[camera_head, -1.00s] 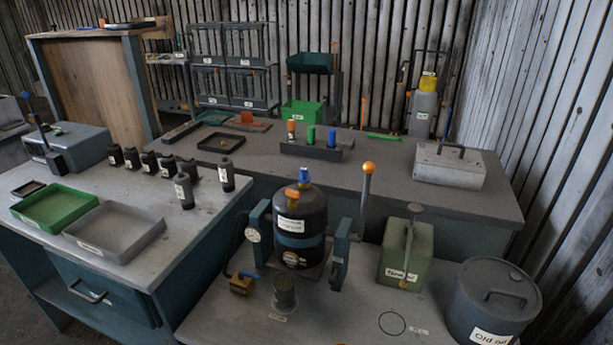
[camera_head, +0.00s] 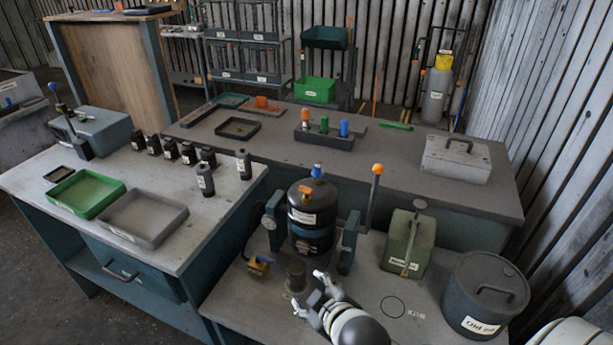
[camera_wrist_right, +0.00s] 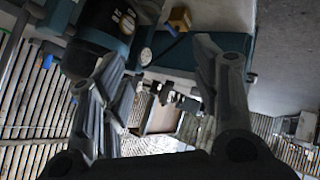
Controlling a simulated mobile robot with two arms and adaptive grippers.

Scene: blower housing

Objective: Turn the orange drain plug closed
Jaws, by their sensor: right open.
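The blower housing (camera_head: 312,215) is a dark cylinder with a white label, upright between two blue-grey supports. An orange part (camera_head: 305,188) shows near its top, beside a blue cap (camera_head: 316,170). A small brownish fitting (camera_head: 302,245) sits low on its front; I cannot tell whether it is the orange drain plug. My right gripper (camera_head: 308,291) is open and empty in front of the housing, apart from it, near a dark cup (camera_head: 296,272). In the right wrist view its fingers (camera_wrist_right: 160,62) are spread, with the housing (camera_wrist_right: 100,22) at upper left. My left gripper is out of view.
An orange-knobbed lever (camera_head: 376,180) rises right of the housing. A brass block with a blue handle (camera_head: 259,265) lies to its left. A green can (camera_head: 407,245) and a grey "Old oil" drum (camera_head: 486,295) stand to the right.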

